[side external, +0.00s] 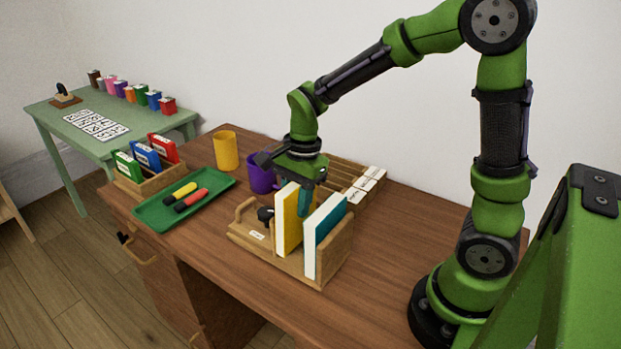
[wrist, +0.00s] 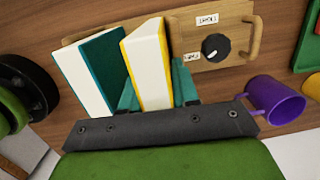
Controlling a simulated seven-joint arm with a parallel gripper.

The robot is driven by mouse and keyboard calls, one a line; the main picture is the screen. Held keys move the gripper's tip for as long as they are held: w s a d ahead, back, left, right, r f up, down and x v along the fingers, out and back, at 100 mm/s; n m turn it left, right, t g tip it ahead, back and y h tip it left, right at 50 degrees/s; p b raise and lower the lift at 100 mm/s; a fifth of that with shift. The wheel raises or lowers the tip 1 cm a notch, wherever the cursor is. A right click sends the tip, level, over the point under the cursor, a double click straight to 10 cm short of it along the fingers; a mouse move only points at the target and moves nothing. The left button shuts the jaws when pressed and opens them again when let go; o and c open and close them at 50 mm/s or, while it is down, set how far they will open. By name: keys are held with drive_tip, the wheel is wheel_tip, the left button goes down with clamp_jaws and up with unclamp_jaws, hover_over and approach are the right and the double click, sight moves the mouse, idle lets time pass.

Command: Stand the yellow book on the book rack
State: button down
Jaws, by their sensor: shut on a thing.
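The yellow book (side external: 287,222) is upright over the wooden book rack (side external: 243,240), left of a teal book (side external: 328,226) that stands at the rack's right end. My gripper (side external: 302,192) is shut on the yellow book's upper part from above. In the wrist view the yellow book (wrist: 148,62) sits between my two teal fingers (wrist: 156,92), and the teal book (wrist: 88,72) is beside it, with a gap. The yellow book's lower edge is near the rack's base; I cannot tell whether it touches.
A black knob (wrist: 214,47) sits on the rack's other part between small labels. A purple mug (wrist: 277,100) is close to my gripper. A yellow mug (side external: 226,150), a green tray (side external: 187,220) with markers and a wooden frame with white cards (side external: 365,185) stand around.

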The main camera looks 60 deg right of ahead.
drive_tip(key=f, duration=0.1)
drive_tip(key=s+f, duration=0.1)
drive_tip(key=shift+a+f+g, duration=0.1)
drive_tip(key=shift+f+g, duration=0.2)
drive_tip(key=shift+f, duration=0.05)
drive_tip(key=c, duration=0.9)
unclamp_jaws()
drive_tip(key=shift+o, duration=0.6)
wheel_tip(320, 180, up, 19)
drive_tip(key=d, duration=0.2)
drive_tip(key=shift+d, duration=0.15)
drive_tip(key=s+a+f+n+t, duration=0.1)
drive_tip(key=s+f+n+t, duration=0.1)
drive_tip(key=s+n, duration=0.3)
drive_tip(key=s+a+f+n+t, duration=0.2)
drive_tip(key=s+n+t, duration=0.2)
drive_tip(key=n, duration=0.5)
drive_tip(key=shift+s+f+t+y, duration=0.3)
drive_tip(key=shift+s+f+t, duration=0.05)
drive_tip(key=shift+t, duration=0.15)
drive_tip(key=shift+a+r, duration=0.1)
drive_tip(key=shift+r, duration=0.15)
drive_tip(key=shift+c, duration=0.3)
